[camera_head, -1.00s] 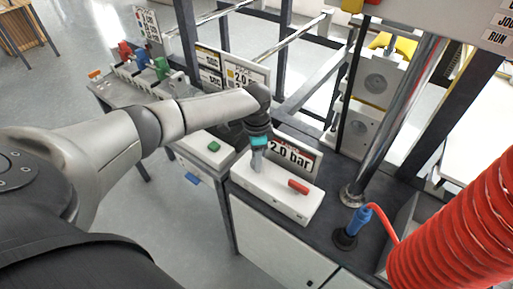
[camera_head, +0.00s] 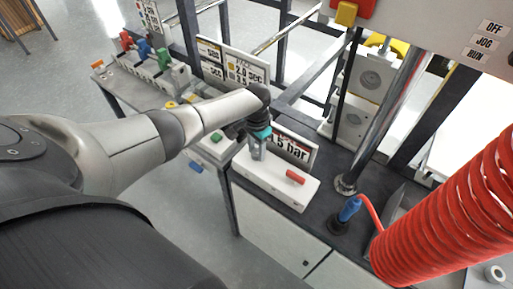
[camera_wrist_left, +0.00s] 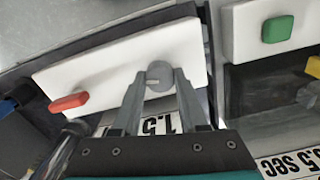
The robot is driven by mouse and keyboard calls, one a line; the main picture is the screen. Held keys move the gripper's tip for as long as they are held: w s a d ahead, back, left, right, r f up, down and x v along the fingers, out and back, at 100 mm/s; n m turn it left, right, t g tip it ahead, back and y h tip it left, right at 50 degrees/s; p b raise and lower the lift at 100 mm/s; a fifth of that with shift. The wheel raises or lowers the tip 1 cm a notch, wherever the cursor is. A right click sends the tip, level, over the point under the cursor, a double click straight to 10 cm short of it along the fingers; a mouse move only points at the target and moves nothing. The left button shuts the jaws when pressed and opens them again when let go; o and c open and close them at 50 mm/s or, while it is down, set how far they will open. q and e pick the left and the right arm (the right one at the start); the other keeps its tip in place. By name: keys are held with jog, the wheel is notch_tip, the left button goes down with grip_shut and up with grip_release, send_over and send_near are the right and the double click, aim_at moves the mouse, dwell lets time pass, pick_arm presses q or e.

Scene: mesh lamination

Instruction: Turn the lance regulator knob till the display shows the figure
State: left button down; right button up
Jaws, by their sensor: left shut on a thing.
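The lance regulator is a white box (camera_head: 290,199) on the dark bench top, with a red lever (camera_head: 295,177) at its right end. A grey round knob (camera_wrist_left: 159,76) with a light pointer mark sits on the box's top. My left gripper (camera_head: 257,152) comes down over the box and is shut on the knob, with a finger on each side of it in the left wrist view. The display (camera_head: 297,150) stands behind the box. It is partly hidden by the gripper in the head view, and the left wrist view shows 1.5 upside down. My right gripper is not in view.
A blue lance (camera_head: 349,209) stands in a black holder right of the box, with a thick red hose (camera_head: 450,215) beyond. A white box with a green button (camera_head: 217,137) is to the left. Metal posts rise behind.

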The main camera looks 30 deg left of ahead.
aim_at(257, 152)
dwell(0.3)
pick_arm(q)
jog(key=shift+c, duration=2.2)
grip_release()
jog(key=shift+r, duration=0.1)
notch_tip(257, 152, up, 15)
jog(key=p, duration=0.2)
